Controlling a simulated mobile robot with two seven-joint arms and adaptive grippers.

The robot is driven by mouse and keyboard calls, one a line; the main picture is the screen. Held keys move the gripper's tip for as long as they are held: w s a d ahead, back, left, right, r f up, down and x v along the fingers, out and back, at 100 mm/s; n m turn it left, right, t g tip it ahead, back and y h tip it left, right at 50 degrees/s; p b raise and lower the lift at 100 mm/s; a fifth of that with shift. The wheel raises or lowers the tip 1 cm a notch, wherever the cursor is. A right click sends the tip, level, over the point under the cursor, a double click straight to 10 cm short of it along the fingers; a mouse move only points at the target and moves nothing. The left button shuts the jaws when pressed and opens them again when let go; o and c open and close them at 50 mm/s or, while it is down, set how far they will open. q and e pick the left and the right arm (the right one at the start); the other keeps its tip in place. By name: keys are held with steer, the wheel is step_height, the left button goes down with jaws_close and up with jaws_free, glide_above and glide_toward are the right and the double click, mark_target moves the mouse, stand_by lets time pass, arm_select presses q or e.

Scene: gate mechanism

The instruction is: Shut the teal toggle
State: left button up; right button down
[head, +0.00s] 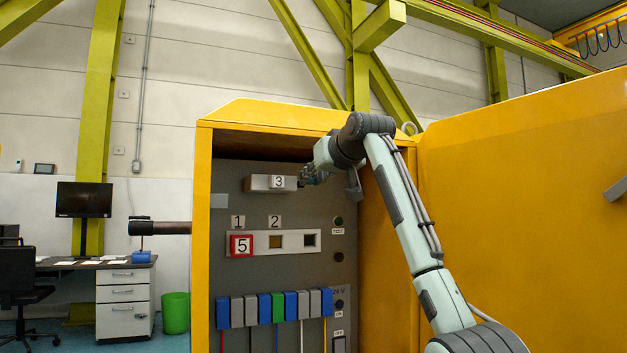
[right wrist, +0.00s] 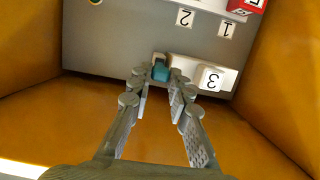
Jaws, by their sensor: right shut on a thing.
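The teal toggle (right wrist: 160,73) sits at the end of the grey block labelled 3 (head: 262,183), high on the panel inside the yellow cabinet. In the right wrist view this block (right wrist: 198,72) looks upside down. My right gripper (right wrist: 160,78) has its fingertips on both sides of the toggle and is shut on it. In the head view my right gripper (head: 310,175) is at the right end of the block, and the toggle is mostly hidden there. My left gripper is not in view.
The yellow cabinet (head: 203,250) stands open, its door (head: 520,200) to the right of my arm. Below the block are labels 1 and 2, a red-framed 5 (head: 241,245), and several blue, grey and green switches (head: 264,308). A desk (head: 75,263) stands left.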

steer(key=c, duration=1.4)
jaws_free()
steer(key=v, duration=1.2)
